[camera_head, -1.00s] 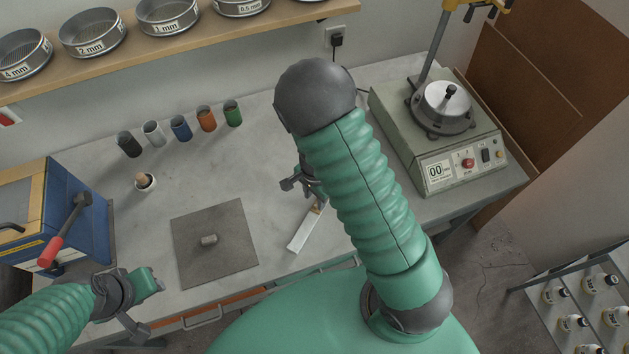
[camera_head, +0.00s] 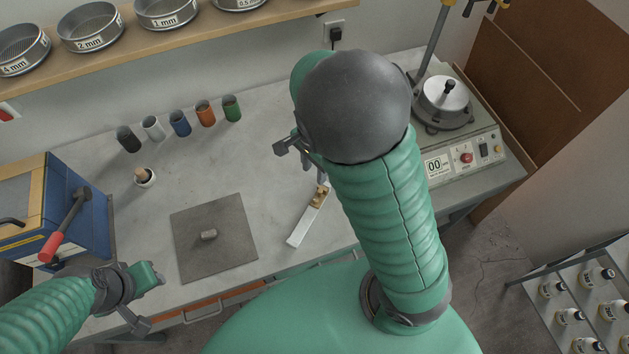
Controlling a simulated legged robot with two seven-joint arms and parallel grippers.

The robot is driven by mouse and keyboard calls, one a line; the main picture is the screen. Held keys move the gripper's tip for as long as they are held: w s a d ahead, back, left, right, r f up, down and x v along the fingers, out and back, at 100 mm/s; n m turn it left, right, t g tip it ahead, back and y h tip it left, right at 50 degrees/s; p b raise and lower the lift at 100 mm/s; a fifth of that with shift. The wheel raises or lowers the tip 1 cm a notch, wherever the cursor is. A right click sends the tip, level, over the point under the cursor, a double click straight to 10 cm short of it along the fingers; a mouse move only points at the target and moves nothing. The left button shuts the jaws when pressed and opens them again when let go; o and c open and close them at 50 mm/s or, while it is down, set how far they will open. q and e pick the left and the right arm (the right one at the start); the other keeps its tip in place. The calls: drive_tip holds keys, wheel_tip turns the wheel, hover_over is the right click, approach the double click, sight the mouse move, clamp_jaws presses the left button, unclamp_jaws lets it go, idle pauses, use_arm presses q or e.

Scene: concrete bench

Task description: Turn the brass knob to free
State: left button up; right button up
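A small brass knob (camera_head: 319,194) sits at the far end of a pale, flat strip (camera_head: 304,223) lying on the bench right of the grey mat. My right gripper (camera_head: 302,160) is above and just beyond the brass part, apart from it in the picture. Its fingers look spread with nothing between them, though my own arm hides part of the hand. The knob's exact turn is too small to tell. My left gripper (camera_head: 150,301) is open and empty at the bench's front left edge, far from the strip.
A grey mat (camera_head: 235,262) with a small grey piece (camera_head: 209,234) lies in the middle. A blue box (camera_head: 75,225) with a red-handled lever is at left, a machine (camera_head: 466,150) at right.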

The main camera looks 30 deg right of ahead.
sight(315, 199)
wheel_tip(315, 199, down, 16)
drive_tip(key=b, duration=0.3)
drive_tip(key=shift+d, duration=0.15)
drive_tip(key=shift+f, duration=0.35)
drive_tip(key=shift+d+f, duration=0.15)
drive_tip(key=shift+f, duration=0.05)
drive_tip(key=shift+c, duration=0.4)
clamp_jaws()
